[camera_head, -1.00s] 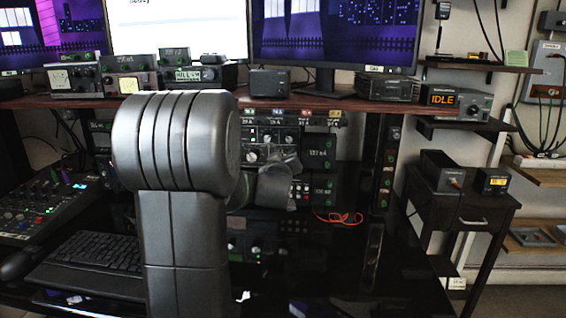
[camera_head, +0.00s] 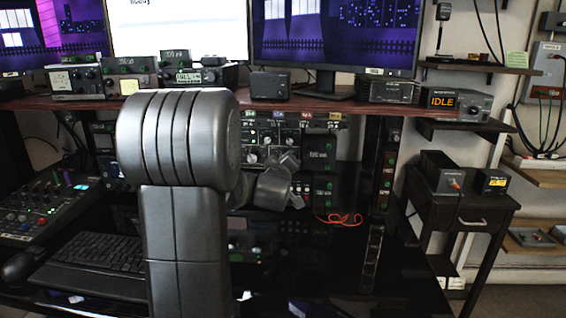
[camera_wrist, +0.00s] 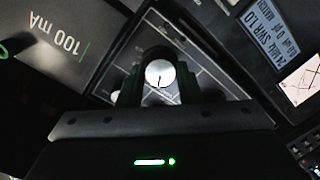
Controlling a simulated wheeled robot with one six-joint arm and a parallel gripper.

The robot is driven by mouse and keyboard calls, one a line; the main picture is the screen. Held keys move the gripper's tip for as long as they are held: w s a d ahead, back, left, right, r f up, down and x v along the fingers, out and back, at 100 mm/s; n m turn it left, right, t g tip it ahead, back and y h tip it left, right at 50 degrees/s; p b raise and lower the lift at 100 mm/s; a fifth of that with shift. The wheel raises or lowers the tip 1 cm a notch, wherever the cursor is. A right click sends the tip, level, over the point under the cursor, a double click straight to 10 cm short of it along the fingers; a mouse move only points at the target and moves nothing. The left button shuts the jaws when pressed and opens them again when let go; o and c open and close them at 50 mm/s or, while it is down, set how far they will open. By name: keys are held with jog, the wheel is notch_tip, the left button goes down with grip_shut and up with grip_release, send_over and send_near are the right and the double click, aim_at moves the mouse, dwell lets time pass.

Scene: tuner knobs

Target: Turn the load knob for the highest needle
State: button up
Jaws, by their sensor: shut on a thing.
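In the wrist view, my gripper (camera_wrist: 159,88) is shut on a round, pale-faced knob (camera_wrist: 159,72) with a dark pointer mark, with one dark finger on each side. The label is not readable, so I cannot tell if this is the load knob. A white meter face (camera_wrist: 302,82) with dark lines is partly in view at the right; its needle position is unclear. In the head view, the tuner panel (camera_head: 256,135) with white knobs stands under the shelf.
In the wrist view, a grey panel reading "100 mA" (camera_wrist: 55,38) is at left, and an SWR readout (camera_wrist: 270,30) is at upper right. In the head view, the shelf edge (camera_head: 330,107) runs above the panel. An "IDLE" display (camera_head: 442,99) is at right.

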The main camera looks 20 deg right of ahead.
jog(key=o, duration=1)
jog(key=p+v, duration=0.1)
jog(key=v, duration=1.2)
jog(key=shift+s+a, duration=0.3)
jog(key=shift+w+d, duration=0.1)
jog(key=shift+w, duration=0.05)
dwell(0.5)
jog(key=b+x, duration=0.1)
jog(key=x, duration=1.2)
jog(key=shift+w+d, duration=0.2)
jog(key=shift+d, duration=0.05)
